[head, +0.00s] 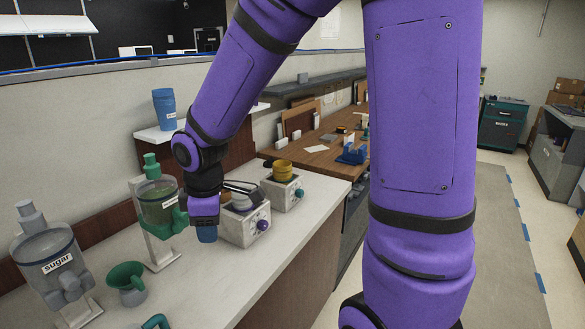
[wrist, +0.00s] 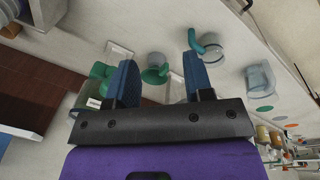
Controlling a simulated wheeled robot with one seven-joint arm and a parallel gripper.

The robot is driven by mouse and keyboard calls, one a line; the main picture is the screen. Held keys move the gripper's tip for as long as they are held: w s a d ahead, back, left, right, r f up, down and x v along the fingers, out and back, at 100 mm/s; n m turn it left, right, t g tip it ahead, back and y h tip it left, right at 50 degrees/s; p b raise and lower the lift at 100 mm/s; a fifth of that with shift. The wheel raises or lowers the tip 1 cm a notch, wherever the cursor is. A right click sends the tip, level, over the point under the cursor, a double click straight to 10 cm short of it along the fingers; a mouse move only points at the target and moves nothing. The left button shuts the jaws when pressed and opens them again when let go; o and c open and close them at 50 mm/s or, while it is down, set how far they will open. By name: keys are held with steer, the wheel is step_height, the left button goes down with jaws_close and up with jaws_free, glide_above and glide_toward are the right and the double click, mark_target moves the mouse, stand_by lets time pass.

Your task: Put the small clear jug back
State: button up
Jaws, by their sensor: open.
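A small clear jug (wrist: 260,82), pale and see-through, stands on the white counter in the wrist view, to the right of my gripper's fingers and apart from them. I cannot make it out in the head view. My gripper (wrist: 160,80) is open with two blue fingers and nothing between them. In the head view my gripper (head: 207,234) points down over the counter, between the green dispenser (head: 158,205) and a white machine with a grey pan (head: 245,222). The arm hides part of the counter.
A sugar dispenser (head: 52,262) and a green funnel (head: 127,282) stand at the left front. A mug with a green handle (wrist: 208,50) stands near the jug. A second white machine holds yellow bowls (head: 283,170). A blue cup (head: 164,108) stands on a shelf.

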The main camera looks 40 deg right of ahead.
steer(key=s+d+r+m+t, duration=0.1)
steer(key=s+d+r+m, duration=0.2)
steer(key=s+r+m, duration=0.2)
steer(key=s+d+r+m+t, duration=0.2)
steer(key=s+d+r+m, duration=0.2)
steer(key=s+r, duration=0.7)
steer(key=s+m, duration=0.2)
steer(key=shift+r+m+t, duration=0.2)
steer(key=shift+m+t, duration=0.1)
